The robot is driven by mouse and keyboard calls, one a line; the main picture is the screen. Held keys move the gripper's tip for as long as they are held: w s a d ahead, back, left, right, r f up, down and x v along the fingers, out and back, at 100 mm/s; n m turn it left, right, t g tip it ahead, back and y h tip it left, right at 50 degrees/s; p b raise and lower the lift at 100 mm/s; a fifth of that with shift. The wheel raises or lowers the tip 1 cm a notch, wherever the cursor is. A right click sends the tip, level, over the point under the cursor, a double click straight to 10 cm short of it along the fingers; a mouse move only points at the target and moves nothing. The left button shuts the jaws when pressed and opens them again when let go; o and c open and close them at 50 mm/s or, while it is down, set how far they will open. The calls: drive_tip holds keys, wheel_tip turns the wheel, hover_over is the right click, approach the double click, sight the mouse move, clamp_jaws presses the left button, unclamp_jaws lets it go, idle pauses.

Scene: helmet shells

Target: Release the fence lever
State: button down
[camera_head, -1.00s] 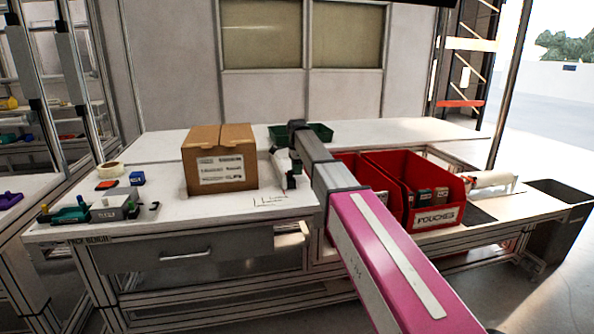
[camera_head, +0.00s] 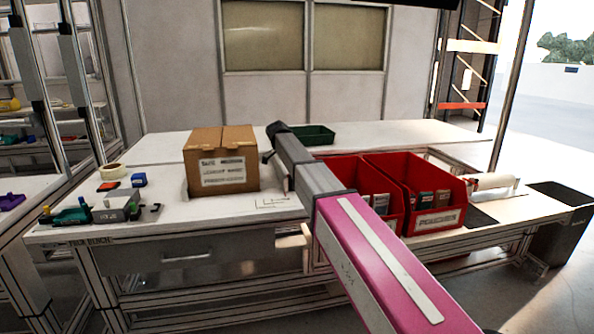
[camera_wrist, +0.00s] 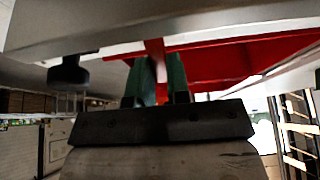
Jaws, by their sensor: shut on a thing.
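In the wrist view my gripper (camera_wrist: 157,85) has its two green fingers closed on a narrow red piece, which looks like the fence lever (camera_wrist: 154,50). The lever hangs below a pale slab-like part and next to a wide red panel (camera_wrist: 215,65). Its lower end is hidden between the fingers. In the head view my pink and grey arm reaches over the bench to the right of the cardboard box. My gripper and the lever cannot be made out there.
A cardboard box (camera_head: 222,165) stands on the white bench (camera_head: 150,210). Red bins (camera_head: 435,215) sit right of my arm, with a green tray (camera_head: 318,135) behind. Small tools and a tape roll (camera_head: 112,171) lie at left. A black knob (camera_wrist: 68,74) hangs near my gripper.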

drive_tip(key=shift+a+r+t+h, duration=0.3)
drive_tip(key=shift+h, duration=0.7)
drive_tip(key=shift+s, duration=0.1)
drive_tip(key=c, duration=1.1)
unclamp_jaws()
